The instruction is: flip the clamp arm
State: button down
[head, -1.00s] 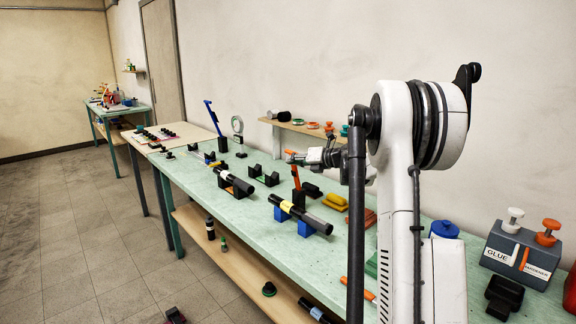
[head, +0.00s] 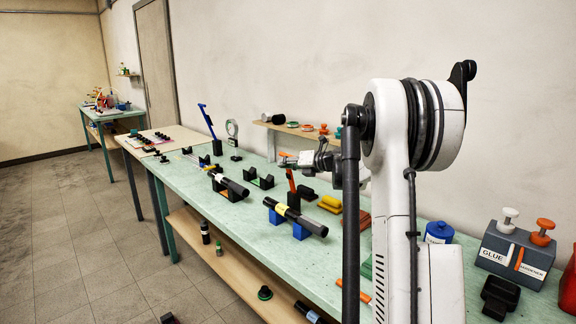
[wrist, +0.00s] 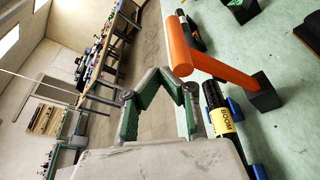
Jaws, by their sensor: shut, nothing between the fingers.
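An orange clamp arm (head: 291,181) stands raised and slightly tilted on a black base (head: 293,198) in the head view. In the wrist view the orange clamp arm (wrist: 215,65) runs from its black block (wrist: 265,94) toward the upper left, ending in a thicker orange crosspiece (wrist: 179,43). My gripper (head: 287,162) is at the upper end of the clamp arm in the head view. In the wrist view my gripper (wrist: 160,78) is shut and empty, just beside the crosspiece; I cannot tell whether they touch.
A black tube (head: 294,216) with a yellow label lies on blue supports in front of the clamp. Another black tube (head: 230,184) lies farther left. A raised blue arm (head: 207,122) stands near the far end. A wooden shelf (head: 270,128) runs along the wall behind.

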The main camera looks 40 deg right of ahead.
jog(key=s+d, duration=0.1)
jog(key=s, duration=0.8)
jog(key=shift+s+d, duration=0.15)
jog(key=shift+d, duration=0.25)
jog(key=s+a+r+n+g, duration=0.1)
jog(key=s+a+n+g, duration=0.25)
jog(key=a+n, duration=0.85)
jog(key=s+a+n+g, duration=0.2)
jog(key=s+a+n, duration=0.35)
jog(key=a, duration=1.15)
jog(key=s+a+f+n+h, duration=0.1)
jog(key=s+a+f+n, duration=0.1)
jog(key=s+a+n, duration=0.2)
jog(key=s+a+f+n+g+h, duration=0.1)
jog(key=s+a+n, duration=0.4)
jog(key=s+n, duration=0.5)
jog(key=s+a+f+n+h, duration=0.2)
jog(key=s+a+f+n, duration=0.2)
jog(key=s+n, duration=0.4)
jog(key=shift+a+f+n+h, duration=0.3)
jog(key=shift+a+n, duration=0.05)
jog(key=shift+n, duration=0.1)
